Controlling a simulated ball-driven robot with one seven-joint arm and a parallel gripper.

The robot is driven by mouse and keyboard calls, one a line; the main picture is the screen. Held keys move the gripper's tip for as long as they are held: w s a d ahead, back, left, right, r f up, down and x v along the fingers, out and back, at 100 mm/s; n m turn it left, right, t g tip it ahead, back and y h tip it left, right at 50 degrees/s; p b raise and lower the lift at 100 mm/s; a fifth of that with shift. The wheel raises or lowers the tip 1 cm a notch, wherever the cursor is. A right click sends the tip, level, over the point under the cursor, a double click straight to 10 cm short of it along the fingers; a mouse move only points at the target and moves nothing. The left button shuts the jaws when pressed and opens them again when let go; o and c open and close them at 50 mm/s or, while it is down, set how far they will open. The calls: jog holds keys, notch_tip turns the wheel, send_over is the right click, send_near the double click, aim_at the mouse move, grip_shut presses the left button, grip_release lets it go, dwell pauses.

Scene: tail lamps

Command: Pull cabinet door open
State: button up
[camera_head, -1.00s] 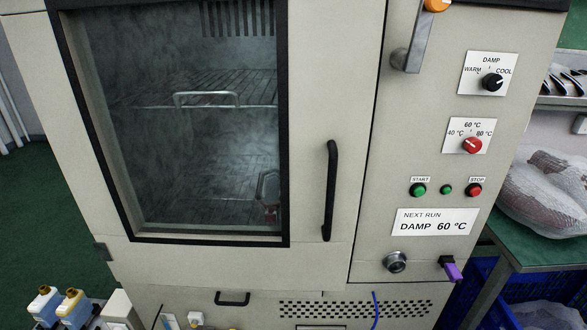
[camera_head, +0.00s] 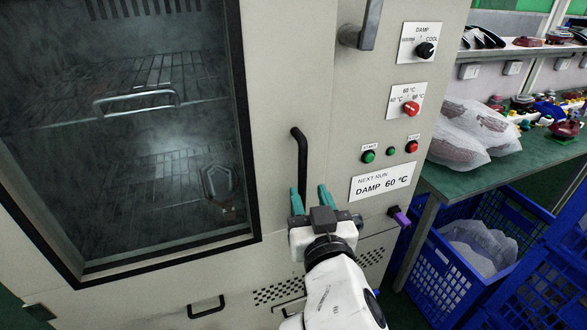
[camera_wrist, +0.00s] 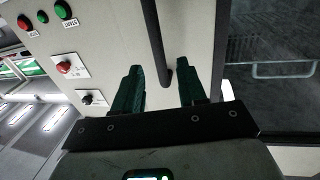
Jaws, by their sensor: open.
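The beige cabinet door (camera_head: 283,70) is shut and has a dark-framed window (camera_head: 120,160) showing wire racks inside. Its black vertical bar handle (camera_head: 301,158) is on the door's right side; the handle's lower end is hidden near my fingers. My gripper (camera_head: 311,200) has teal fingers, open and pointing up at the lower part of the handle. In the wrist view the handle (camera_wrist: 151,40) comes down between the two fingers (camera_wrist: 158,88), close to the right one. I cannot tell whether it touches them.
A control panel with a red knob (camera_head: 411,108) and a "DAMP 60 °C" label (camera_head: 383,181) is right of the handle. A purple-tipped key (camera_head: 399,216) sticks out below. A green bench (camera_head: 500,170) and blue crates (camera_head: 440,275) stand at the right.

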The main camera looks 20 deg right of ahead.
aim_at(303, 175)
jog(key=w, duration=0.2)
jog(key=w+d, duration=0.1)
jog(key=w, duration=0.2)
jog(key=w+d+p, duration=0.1)
jog(key=w, duration=0.2)
jog(key=shift+w, duration=0.1)
jog(key=shift+c, duration=0.3)
grip_shut()
jog(key=shift+a, duration=0.1)
